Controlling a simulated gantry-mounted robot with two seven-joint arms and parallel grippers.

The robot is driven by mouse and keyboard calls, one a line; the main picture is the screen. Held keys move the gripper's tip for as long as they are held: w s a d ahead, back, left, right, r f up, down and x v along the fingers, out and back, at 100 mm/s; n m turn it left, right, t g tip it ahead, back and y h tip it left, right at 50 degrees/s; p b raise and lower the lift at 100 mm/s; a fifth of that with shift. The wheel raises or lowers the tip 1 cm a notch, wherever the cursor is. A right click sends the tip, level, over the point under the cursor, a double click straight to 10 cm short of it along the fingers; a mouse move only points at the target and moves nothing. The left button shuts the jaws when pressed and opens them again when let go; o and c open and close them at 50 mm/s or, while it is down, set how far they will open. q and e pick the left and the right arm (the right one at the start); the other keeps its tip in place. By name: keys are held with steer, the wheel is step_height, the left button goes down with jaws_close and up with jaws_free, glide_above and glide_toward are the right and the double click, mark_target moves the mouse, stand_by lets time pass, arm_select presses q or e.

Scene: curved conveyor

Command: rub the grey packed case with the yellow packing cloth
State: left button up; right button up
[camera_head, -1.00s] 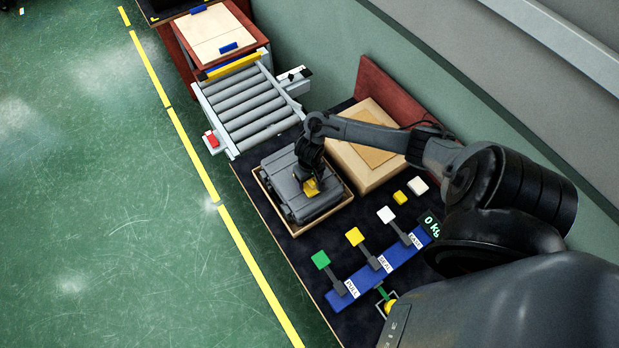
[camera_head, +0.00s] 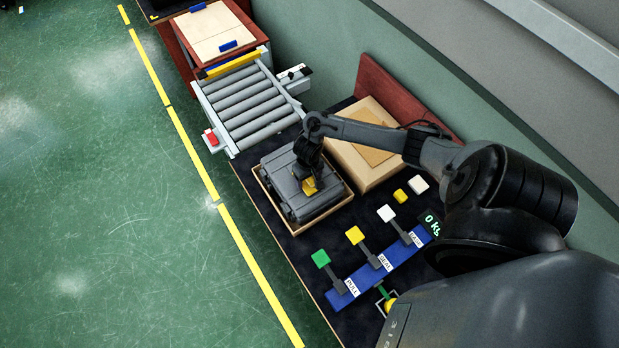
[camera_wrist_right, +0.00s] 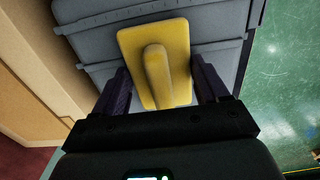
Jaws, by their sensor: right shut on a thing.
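The grey packed case (camera_head: 318,205) lies in a shallow tan tray (camera_head: 292,231) on the dark table; its ridged lid also fills the top of the right wrist view (camera_wrist_right: 90,50). My right gripper (camera_head: 310,182) is over the middle of the case, pointing down. It is shut on the yellow packing cloth (camera_head: 311,187), a flat yellow pad with a raised grip; in the right wrist view the cloth (camera_wrist_right: 178,50) lies flat against or just above the lid, and I cannot tell which. My left gripper is not in view.
A roller conveyor (camera_head: 245,105) stands behind the tray. A cardboard box (camera_head: 372,150) is right of it. In front is a blue panel (camera_head: 400,262) with green, yellow and white levers. A small yellow block (camera_head: 400,196) and white block (camera_head: 418,185) lie nearby.

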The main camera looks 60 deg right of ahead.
mark_target(294, 158)
steer(key=shift+w+d+r, duration=0.1)
steer(key=shift+w+d, duration=0.25)
steer(key=shift+w, duration=0.25)
steer(key=shift+w+d, duration=0.3)
steer(key=shift+w, duration=0.25)
steer(key=shift+w+d+f, duration=0.1)
steer(key=shift+w+d, duration=0.35)
steer(key=shift+w, duration=0.25)
steer(key=shift+w+d+f, duration=0.1)
steer(key=shift+w+d, duration=0.3)
steer(key=shift+w, duration=0.3)
steer(key=shift+w+d+b, duration=0.3)
steer(key=shift+w, duration=0.25)
steer(key=shift+w+d+b, duration=0.25)
steer(key=shift+w+d, duration=0.05)
steer(key=shift+w, duration=0.25)
steer(key=shift+w+d+r, duration=0.15)
steer(key=shift+w+d, duration=0.1)
steer(key=shift+w, duration=0.1)
steer(key=shift+p, duration=0.3)
steer(key=shift+s+a+p, duration=0.3)
steer(key=shift+s+p, duration=0.15)
steer(key=shift+p, duration=0.45)
steer(key=shift+s+a+p, duration=0.3)
steer(key=shift+s+p, duration=0.25)
steer(key=shift+p, duration=0.15)
steer(key=shift+s+a+p, duration=0.3)
steer(key=shift+s+p, duration=0.2)
steer(key=shift+p, duration=0.15)
